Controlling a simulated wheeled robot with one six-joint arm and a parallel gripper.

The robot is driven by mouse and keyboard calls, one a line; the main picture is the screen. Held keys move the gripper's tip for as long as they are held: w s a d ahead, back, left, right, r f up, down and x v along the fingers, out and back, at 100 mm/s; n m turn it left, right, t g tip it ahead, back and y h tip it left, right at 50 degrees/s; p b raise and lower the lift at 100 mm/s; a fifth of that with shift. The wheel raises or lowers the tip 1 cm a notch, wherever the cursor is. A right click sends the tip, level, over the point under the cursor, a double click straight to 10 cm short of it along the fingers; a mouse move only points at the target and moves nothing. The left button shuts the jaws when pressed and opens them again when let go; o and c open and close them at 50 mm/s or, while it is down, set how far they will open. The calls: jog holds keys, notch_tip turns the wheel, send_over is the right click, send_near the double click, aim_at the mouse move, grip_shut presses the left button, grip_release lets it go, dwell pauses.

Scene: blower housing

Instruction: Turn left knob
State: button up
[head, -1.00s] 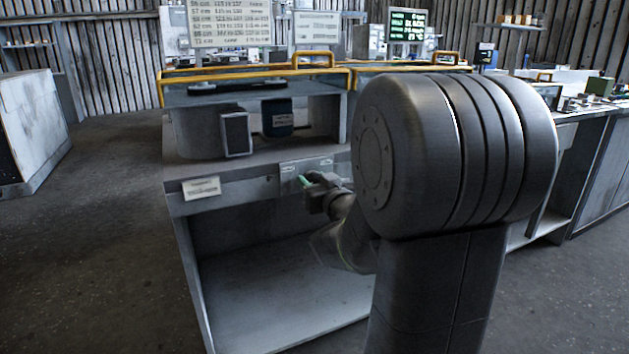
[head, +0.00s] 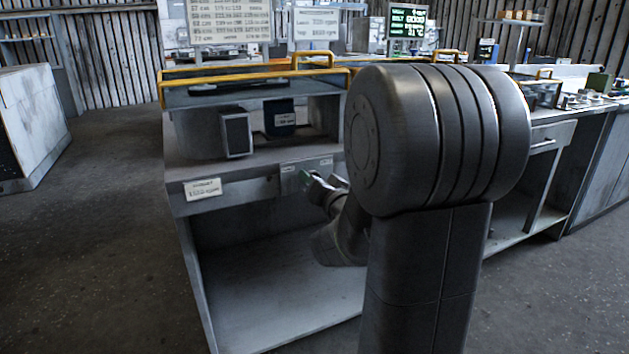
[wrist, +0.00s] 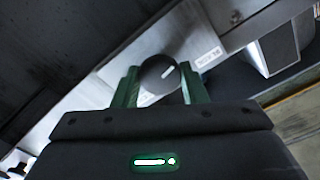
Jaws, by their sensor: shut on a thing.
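A round dark knob (wrist: 159,74) with a white pointer line sits on the light metal front panel (wrist: 184,38) of the bench. In the wrist view the pointer slants up to the right. My gripper (wrist: 161,84) has its two green fingers on either side of the knob and is shut on it. In the head view my gripper (head: 306,180) is at the panel below the bench top, and the knob is hidden there. Two small labels show on the panel above it. I cannot make out a second knob.
A yellow rail (head: 250,72) runs behind. The space under the bench top is open.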

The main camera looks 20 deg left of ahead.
dwell(0.3)
jog(key=o, duration=1)
jog(key=shift+c, duration=0.2)
jog(key=p+v, duration=0.2)
jog(key=v, duration=1.1)
jog(key=shift+s+d, duration=0.25)
jog(key=shift+s, duration=0.05)
jog(key=b+x, duration=0.2)
jog(key=x, duration=1.1)
jog(key=shift+w+a, duration=0.25)
jog(key=shift+w, duration=0.05)
